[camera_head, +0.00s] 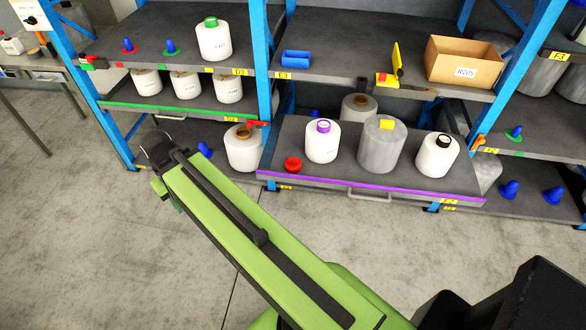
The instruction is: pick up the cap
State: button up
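A red cap (292,164) sits on the purple-edged pulled-out shelf (400,186), at its left end beside a white bobbin with a purple top (322,141).
A grey bobbin (382,147) and a black-topped white bobbin (437,155) share the pulled-out shelf. Blue uprights (262,75) divide the racks. A cardboard box (464,62) stands on the shelf above. The floor in front is clear.

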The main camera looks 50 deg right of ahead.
aim_at(292, 165)
jog(key=z, duration=0.1)
jog(key=i, duration=0.95)
jog(key=u, duration=0.05)
